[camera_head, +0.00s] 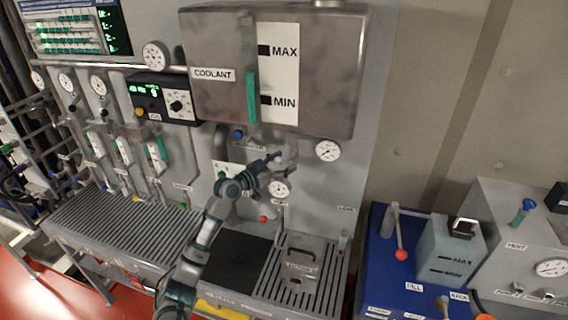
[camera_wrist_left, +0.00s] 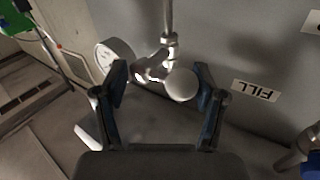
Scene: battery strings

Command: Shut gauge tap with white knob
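My left gripper (camera_head: 268,162) reaches up and right to the piping under the coolant tank (camera_head: 222,50) in the head view. In the left wrist view the left gripper (camera_wrist_left: 161,78) is open, one finger on each side of a pale round knob (camera_wrist_left: 181,84) on a metal tap (camera_wrist_left: 151,71). The knob is closer to the right finger; I cannot tell whether they touch. A round gauge (camera_wrist_left: 116,53) sits beside the tap, partly behind the left finger. A white gauge (camera_head: 279,187) shows just below the gripper in the head view. My right gripper is not in view.
A FILL label (camera_wrist_left: 256,90) is on the wall right of the knob. Another gauge (camera_head: 328,150) hangs under the tank. A red knob (camera_head: 263,219) is below the gripper. A slatted bench (camera_head: 120,232) runs below, and a blue unit (camera_head: 385,272) stands at right.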

